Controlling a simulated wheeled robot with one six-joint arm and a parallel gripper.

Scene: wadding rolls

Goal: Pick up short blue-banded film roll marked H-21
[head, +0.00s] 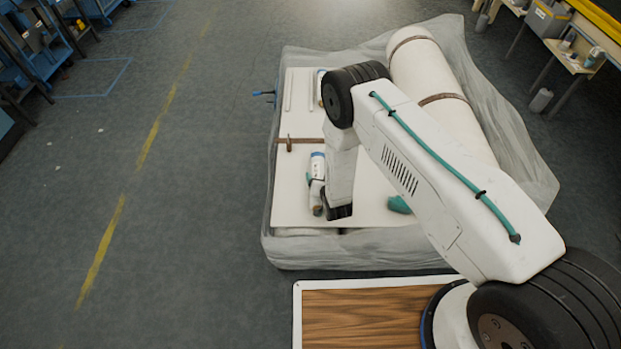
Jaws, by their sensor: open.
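A short white roll with a blue band (317,166) lies on the white board, left of my arm's end. Its marking is too small to read, so I cannot tell if it is H-21. Another white piece with a blue end (320,84) lies farther back, partly hidden by my arm. My gripper (339,211) is open at the dark lower end of the arm, close to the right of the near roll's lower end. I cannot tell whether they touch, and the fingertips are hard to make out.
The white board (288,205) rests in clear plastic wrapping (345,252). A large white roll with brown straps (430,70) lies along the right. A teal piece (399,204) is right of my gripper. The floor at left is clear.

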